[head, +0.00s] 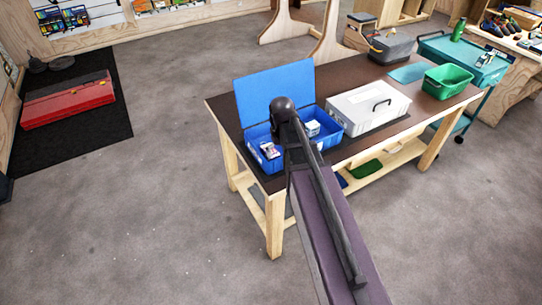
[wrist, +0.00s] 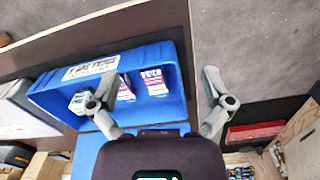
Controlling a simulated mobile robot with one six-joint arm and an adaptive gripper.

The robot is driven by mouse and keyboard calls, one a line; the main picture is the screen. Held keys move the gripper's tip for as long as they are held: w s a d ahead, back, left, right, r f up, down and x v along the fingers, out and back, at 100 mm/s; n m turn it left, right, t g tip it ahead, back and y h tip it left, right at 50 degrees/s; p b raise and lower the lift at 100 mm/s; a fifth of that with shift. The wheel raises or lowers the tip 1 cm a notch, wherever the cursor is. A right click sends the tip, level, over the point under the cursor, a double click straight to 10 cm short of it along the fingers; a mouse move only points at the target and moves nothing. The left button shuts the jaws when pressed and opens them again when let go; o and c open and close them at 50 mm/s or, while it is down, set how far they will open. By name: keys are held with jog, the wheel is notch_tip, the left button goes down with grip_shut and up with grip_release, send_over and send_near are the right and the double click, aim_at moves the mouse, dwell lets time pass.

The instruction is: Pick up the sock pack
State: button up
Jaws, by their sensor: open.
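An open blue case (head: 335,122) stands on the dark-topped workbench (head: 225,108), its lid raised at the back. Small packs lie in it. One white pack with purple print (head: 270,150), likely the sock pack, is at the left in the head view. The wrist view shows two such packs side by side, one (wrist: 155,84) by the case's end wall and one (wrist: 126,90) beside it; I cannot tell their labels. My gripper (wrist: 160,78) is open above the case, its fingers well apart and empty. The arm hides part of the case in the head view.
Another whitish pack (head: 312,128) lies in the case's right part. A closed white case (head: 367,107) stands close to its right. A green bin (head: 447,81) and a grey toolbox (head: 391,46) are farther along.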

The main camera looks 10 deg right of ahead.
jog(key=w+f+n+b, duration=0.2)
jog(key=w+f+b, duration=0.1)
jog(key=w, duration=1.5)
jog(key=shift+f, duration=0.35)
jog(key=shift+d+f, duration=0.1)
notch_tip(320, 180, down, 8)
jog(key=b, duration=0.8)
jog(key=shift+f+b, duration=0.2)
jog(key=shift+b, duration=0.1)
jog(key=shift+f, duration=0.15)
jog(key=f+b, duration=0.5)
jog(key=shift+s, duration=0.2)
jog(key=c, duration=1)
